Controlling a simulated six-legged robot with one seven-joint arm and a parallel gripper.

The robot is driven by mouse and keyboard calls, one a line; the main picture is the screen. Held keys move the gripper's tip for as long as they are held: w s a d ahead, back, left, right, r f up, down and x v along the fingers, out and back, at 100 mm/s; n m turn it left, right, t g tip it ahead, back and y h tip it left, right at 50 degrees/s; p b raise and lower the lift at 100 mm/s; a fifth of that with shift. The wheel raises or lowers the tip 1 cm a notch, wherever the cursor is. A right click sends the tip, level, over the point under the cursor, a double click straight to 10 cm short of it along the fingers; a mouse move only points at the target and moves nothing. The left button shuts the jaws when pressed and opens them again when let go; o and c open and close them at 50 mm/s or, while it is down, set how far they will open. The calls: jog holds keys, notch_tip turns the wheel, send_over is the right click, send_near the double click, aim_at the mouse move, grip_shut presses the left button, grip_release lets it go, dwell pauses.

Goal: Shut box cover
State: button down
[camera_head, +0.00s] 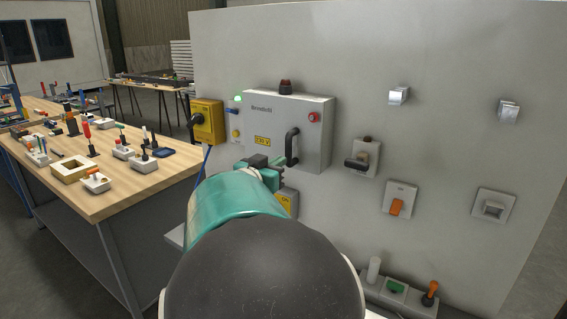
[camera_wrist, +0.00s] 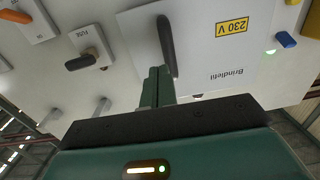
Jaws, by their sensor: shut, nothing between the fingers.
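The grey box (camera_head: 318,132) is mounted on the upright panel. Its front cover (camera_head: 262,122) carries a yellow 230 V label and a black bar handle (camera_head: 291,147). The cover looks flat against the box; I cannot tell whether a small gap is left. In the wrist view, upside down, the cover (camera_wrist: 205,60) and handle (camera_wrist: 166,46) show up close. My gripper (camera_head: 281,163) is shut and empty, at the lower part of the cover beside the handle. In the wrist view the green fingertips (camera_wrist: 158,72) sit right by the handle's end; contact is unclear.
A yellow switch box (camera_head: 207,121) is left of the grey box. A fuse switch (camera_head: 364,158), an orange switch (camera_head: 398,200) and metal hooks (camera_head: 399,96) are to the right. A wooden workbench (camera_head: 130,183) with tools stands left. My arm hides the panel below the box.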

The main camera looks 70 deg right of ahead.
jog(key=a, duration=0.9)
jog(key=shift+a, duration=0.35)
jog(key=shift+s+r, duration=0.1)
jog(key=w+a+f+n+t+y, duration=0.2)
jog(key=a+f+n+y, duration=0.25)
jog(key=a, duration=0.45)
jog(key=w+a+f+n+t+y, duration=0.1)
jog(key=a+f+n+t+y, duration=0.1)
jog(key=a+f+n+y, duration=0.5)
jog(key=w+a+f+n+t+y, duration=0.1)
jog(key=a+n+t+y, duration=0.3)
jog(key=a, duration=1.9)
jog(key=n+y, duration=0.2)
jog(key=n, duration=0.2)
jog(key=shift+w+a+f, duration=0.2)
jog(key=shift+a+f, duration=0.1)
jog(key=shift+a, duration=0.05)
